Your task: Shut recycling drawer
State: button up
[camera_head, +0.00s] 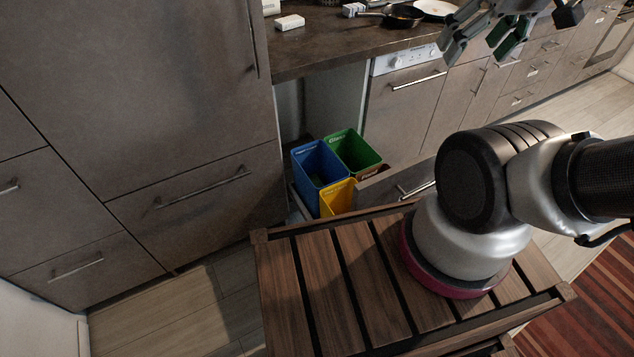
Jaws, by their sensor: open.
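The recycling drawer stands pulled out from the lower cabinet opening, with a blue bin (318,164), a green bin (352,150) and a yellow bin (337,198) in it. Part of its grey-brown front panel (385,187) and a metal bar handle (415,188) show to the right of the bins. My arm and the slatted wooden top under it hide the lower part of the drawer. My gripper (485,42) is at the upper right, above the counter side, with its fingers apart and empty. It is well away from the drawer and touches nothing that I can see.
Tall grey-brown cabinets (150,90) stand left of the drawer. The dark counter (330,45) above holds a pan (400,14) and a small white box (290,22). A dishwasher (405,85) is right of the opening. A striped red rug (590,300) lies at the lower right.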

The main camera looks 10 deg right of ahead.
aim_at(414, 177)
jog(key=k+l, duration=0.2)
jog(key=l, duration=0.2)
jog(key=k+l, duration=0.25)
jog(key=l, duration=0.15)
jog(key=k+l+u, duration=0.5)
jog(key=k, duration=0.25)
